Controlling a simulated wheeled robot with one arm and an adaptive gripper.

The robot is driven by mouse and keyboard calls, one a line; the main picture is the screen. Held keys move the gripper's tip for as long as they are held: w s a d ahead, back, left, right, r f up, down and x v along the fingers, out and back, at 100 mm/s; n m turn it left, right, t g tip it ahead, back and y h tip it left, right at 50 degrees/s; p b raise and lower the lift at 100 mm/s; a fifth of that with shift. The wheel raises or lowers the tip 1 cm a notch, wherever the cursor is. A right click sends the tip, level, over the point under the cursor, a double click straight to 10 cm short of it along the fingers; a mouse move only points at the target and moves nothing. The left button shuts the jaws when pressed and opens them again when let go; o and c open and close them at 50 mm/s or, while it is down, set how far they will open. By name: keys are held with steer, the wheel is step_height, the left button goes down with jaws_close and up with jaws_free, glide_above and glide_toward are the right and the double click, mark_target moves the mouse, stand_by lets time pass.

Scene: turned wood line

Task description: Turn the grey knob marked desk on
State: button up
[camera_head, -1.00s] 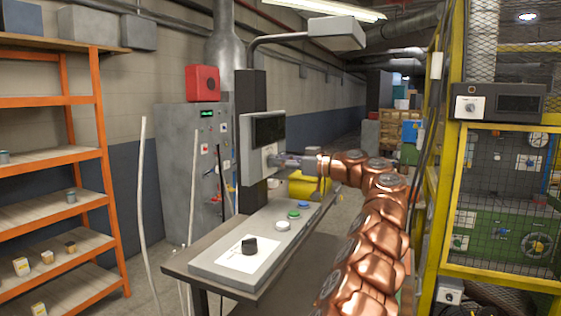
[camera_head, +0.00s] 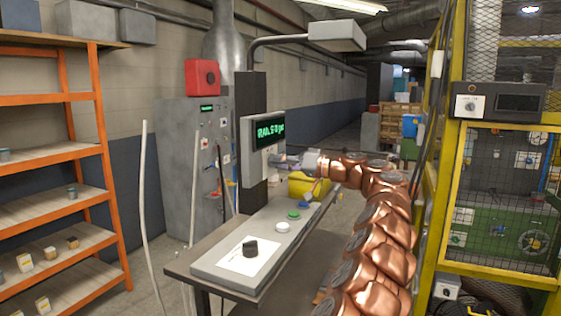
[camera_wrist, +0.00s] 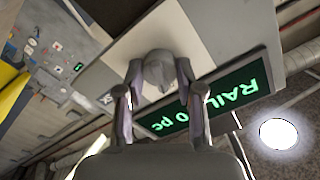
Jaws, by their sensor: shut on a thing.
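The grey knob (camera_wrist: 158,72) sits on a pale plate below the display on the upright grey panel (camera_head: 248,132). My gripper (camera_wrist: 156,85) is shut on the knob, one finger on each side of it in the wrist view. In the head view my gripper (camera_head: 285,162) reaches the panel from the right and its fingers are small there. The display (camera_head: 270,133) is lit with green letters that begin "RAIL". In the wrist view the lit display (camera_wrist: 210,108) lies beside my fingers. The knob's marking cannot be read.
A desk console (camera_head: 222,266) below carries a black knob (camera_head: 250,247) and white (camera_head: 283,226), green (camera_head: 294,215) and blue (camera_head: 304,205) buttons. Orange shelves (camera_head: 112,190) stand at left. A yellow mesh cage (camera_head: 437,215) stands close to my arm at right.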

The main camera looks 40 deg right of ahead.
stand_by(0.4)
steer(key=o, duration=1.1)
steer(key=shift+o, duration=0.2)
steer(key=v, duration=1.2)
